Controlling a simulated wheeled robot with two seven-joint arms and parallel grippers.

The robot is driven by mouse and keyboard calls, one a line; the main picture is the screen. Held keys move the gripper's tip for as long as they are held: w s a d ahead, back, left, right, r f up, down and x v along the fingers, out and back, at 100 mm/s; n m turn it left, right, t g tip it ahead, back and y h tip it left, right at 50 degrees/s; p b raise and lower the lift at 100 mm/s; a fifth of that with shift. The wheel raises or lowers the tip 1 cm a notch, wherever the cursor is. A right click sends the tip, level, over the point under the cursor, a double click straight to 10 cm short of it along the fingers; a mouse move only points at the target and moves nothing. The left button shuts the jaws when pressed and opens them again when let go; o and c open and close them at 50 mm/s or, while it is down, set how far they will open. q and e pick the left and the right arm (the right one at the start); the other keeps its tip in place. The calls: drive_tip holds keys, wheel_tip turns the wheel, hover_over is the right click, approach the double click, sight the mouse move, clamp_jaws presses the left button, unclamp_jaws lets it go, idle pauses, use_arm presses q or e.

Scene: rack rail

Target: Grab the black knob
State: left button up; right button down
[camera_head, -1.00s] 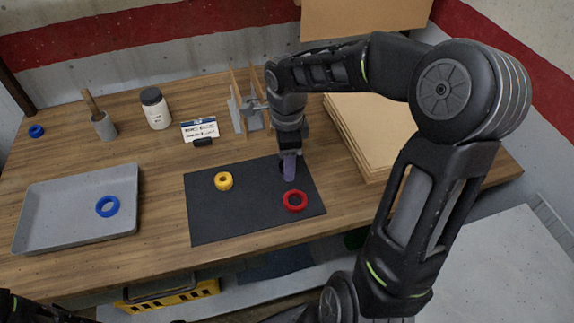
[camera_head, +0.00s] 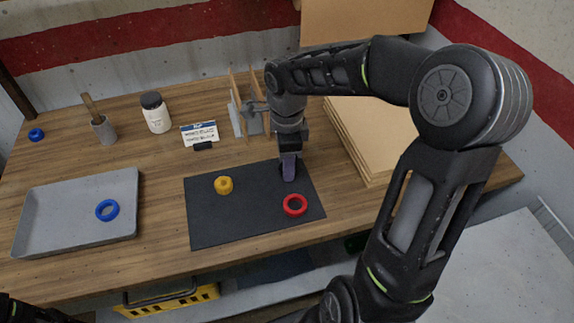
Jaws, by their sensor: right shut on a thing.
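My right gripper (camera_head: 289,172) reaches down onto the dark mat (camera_head: 215,222), near the mat's back right corner. Its purple-grey fingers are shut on the black knob. The knob is almost wholly hidden behind the fingers and hard to tell from the dark mat. A red ring (camera_head: 295,205) lies on the mat just in front of the gripper, apart from it. A yellow piece (camera_head: 223,185) lies on the mat to the left.
A grey tray (camera_head: 75,238) holding a blue ring (camera_head: 107,210) is at the left. A small sign (camera_head: 199,133), a white jar (camera_head: 155,113) and a wooden rack (camera_head: 236,108) stand behind the mat. Stacked boards (camera_head: 372,135) lie right of the gripper.

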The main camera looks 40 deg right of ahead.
wheel_tip(320, 180, up, 10)
drive_tip(key=shift+f, duration=0.2)
drive_tip(key=shift+a+r, duration=0.1)
idle(0.6)
